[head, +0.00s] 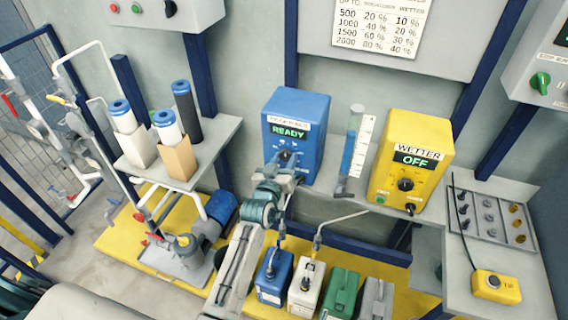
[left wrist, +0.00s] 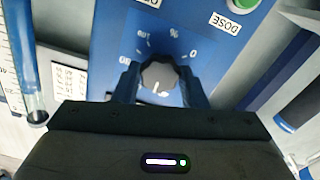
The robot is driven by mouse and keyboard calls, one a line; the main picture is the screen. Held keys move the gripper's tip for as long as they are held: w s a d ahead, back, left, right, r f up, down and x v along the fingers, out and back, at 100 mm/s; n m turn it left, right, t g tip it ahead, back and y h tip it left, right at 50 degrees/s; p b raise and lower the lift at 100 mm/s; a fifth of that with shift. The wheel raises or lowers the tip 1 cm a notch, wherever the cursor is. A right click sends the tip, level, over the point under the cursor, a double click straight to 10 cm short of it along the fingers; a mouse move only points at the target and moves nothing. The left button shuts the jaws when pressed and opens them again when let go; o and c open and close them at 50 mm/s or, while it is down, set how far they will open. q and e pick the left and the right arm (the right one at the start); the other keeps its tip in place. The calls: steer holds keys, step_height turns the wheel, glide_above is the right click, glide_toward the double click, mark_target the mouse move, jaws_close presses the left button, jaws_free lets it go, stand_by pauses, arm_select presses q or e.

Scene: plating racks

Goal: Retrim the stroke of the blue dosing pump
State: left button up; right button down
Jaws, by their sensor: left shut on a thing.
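The blue dosing pump (head: 311,112) stands on the grey shelf, with a green READY on its display. Its grey stroke knob (left wrist: 158,76) is on the front panel, among white scale marks with a % sign and a 0. A small light mark shows on the knob's face; the setting cannot be read surely. My left gripper (head: 285,163) is at the pump's front, and in the left wrist view its two fingers are on either side of the knob, shut on it. A green button beside a DOSE label (left wrist: 226,22) shows at the top right there. My right gripper is not in view.
A clear measuring cylinder (head: 355,145) with blue liquid stands right of the pump. The yellow WETTER pump (head: 412,150), showing OFF, is beyond it. A printed percentage chart (head: 381,24) hangs above. Several canisters, including a blue one (head: 273,281), stand below the shelf.

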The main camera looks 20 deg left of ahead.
arm_select(q)
steer(key=shift+m+b, duration=0.3)
steer(key=shift+m, duration=0.6)
steer(key=o, duration=1)
steer(key=shift+c, duration=0.2)
steer(key=shift+s+f, duration=0.1)
steer(key=shift+s, duration=0.05)
steer(key=s+b, duration=0.3)
steer(key=s, duration=0.7)
steer(key=shift+s+a, duration=0.2)
steer(key=shift+s, duration=0.05)
